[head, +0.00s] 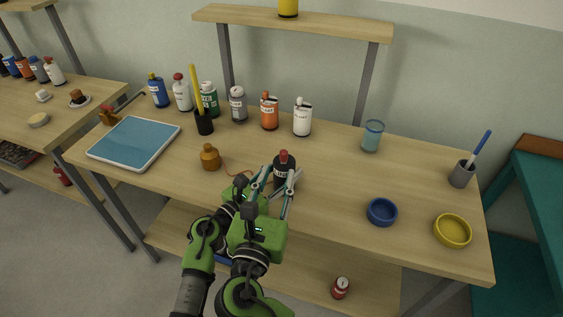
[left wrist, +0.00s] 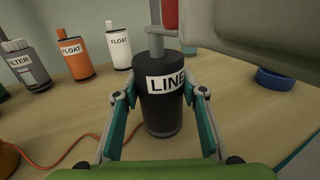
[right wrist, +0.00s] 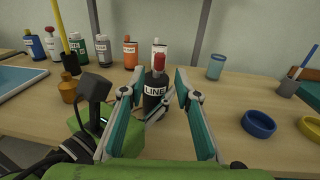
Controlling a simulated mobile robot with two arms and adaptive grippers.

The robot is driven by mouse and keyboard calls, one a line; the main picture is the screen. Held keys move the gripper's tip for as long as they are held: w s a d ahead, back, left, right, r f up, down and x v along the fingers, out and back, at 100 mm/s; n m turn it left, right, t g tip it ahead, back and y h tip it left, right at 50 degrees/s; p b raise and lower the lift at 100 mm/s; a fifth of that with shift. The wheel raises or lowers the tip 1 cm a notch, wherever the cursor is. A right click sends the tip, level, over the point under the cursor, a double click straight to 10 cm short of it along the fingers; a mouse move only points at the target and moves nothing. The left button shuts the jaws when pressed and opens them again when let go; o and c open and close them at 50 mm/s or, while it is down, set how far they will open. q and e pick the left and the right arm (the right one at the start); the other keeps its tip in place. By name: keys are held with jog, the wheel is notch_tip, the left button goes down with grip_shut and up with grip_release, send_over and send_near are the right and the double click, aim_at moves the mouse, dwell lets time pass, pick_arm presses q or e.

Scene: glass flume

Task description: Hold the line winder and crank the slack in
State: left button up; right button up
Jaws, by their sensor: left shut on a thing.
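The line winder (head: 284,170) is a black cylinder with a white LINE label and a red-knobbed crank on top. It stands upright on the table (head: 330,190), and it also shows in the left wrist view (left wrist: 160,105) and the right wrist view (right wrist: 155,92). My left gripper (left wrist: 160,92) is shut on the winder's body, one finger on each side. My right gripper (right wrist: 154,88) is open and empty, with its fingers apart in front of the winder and crank knob (right wrist: 159,62). An orange line (left wrist: 60,165) runs from the winder's side to a brown spool-like weight (head: 210,158).
Several labelled bottles (head: 269,112) stand along the back. A teal glass (head: 372,136), a blue bowl (head: 382,212) and a yellow bowl (head: 452,231) are to the right. A blue tray (head: 134,142) lies at the left. The table between winder and glass is clear.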

jog(key=v, duration=0.4)
